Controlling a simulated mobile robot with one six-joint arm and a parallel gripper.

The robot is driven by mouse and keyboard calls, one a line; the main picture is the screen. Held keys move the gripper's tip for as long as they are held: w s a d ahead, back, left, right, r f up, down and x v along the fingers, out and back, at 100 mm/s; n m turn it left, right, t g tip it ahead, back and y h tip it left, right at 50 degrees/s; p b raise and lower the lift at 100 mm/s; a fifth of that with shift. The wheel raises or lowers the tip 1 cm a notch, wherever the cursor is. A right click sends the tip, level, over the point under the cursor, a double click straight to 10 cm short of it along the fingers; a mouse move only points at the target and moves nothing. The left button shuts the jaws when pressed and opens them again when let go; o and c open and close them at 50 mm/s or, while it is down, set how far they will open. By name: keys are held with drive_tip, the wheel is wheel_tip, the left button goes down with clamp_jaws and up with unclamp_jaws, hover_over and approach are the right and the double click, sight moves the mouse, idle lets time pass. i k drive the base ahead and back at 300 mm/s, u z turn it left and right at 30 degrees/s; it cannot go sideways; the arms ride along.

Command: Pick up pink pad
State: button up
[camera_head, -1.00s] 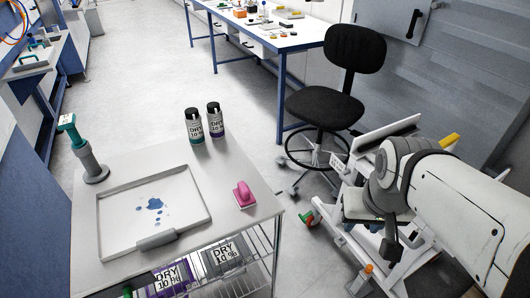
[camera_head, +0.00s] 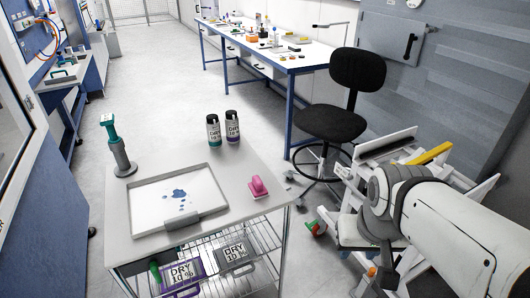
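The pink pad (camera_head: 258,188) lies on the grey top of a wire-shelf cart (camera_head: 238,170), near the top's right edge. It has a raised pink grip over a paler base. My white arm enters from the lower right, well to the right of the pad. The dark end of my gripper (camera_head: 387,281) shows small at the bottom of the picture, apart from the pad and the cart. Its fingers cannot be made out clearly, and I see nothing held in it.
On the cart stand a blue-stained white tray (camera_head: 150,232), a green-topped stamp-like tool (camera_head: 118,150) and two dark bottles (camera_head: 214,131) (camera_head: 232,126). Labelled containers (camera_head: 182,275) sit on the shelf below. A black chair (camera_head: 333,122) and a white frame with a yellow part (camera_head: 430,153) stand right.

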sight(257, 190)
drive_tip(key=u, duration=0.05)
drive_tip(key=i, duration=0.9)
drive_tip(key=z, duration=0.1)
